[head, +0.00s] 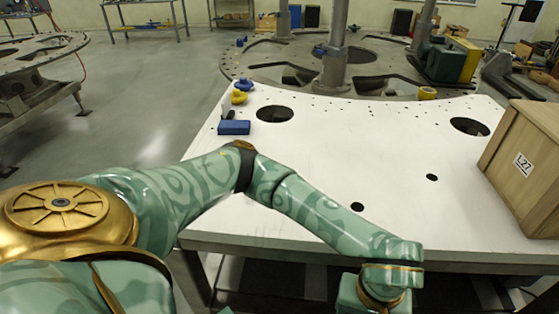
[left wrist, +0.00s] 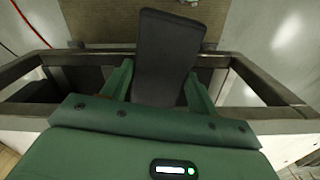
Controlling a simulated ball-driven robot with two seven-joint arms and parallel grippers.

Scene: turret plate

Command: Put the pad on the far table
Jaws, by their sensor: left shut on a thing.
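A dark grey, flat pad with rounded corners (left wrist: 166,50) shows in the left wrist view. My left gripper (left wrist: 160,82) is shut on it, one green finger on each side, and the pad stands out beyond the fingertips. In the head view my left arm reaches over the near edge of a white-topped table (head: 310,190); its hand drops out at the bottom, so the gripper and pad are hidden there. A large round metal plate on a stand (head: 240,65) lies beyond the white table. I cannot tell which of these is the far table. My right gripper is not in view.
A dark frame (left wrist: 265,85) lies below the left wrist.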

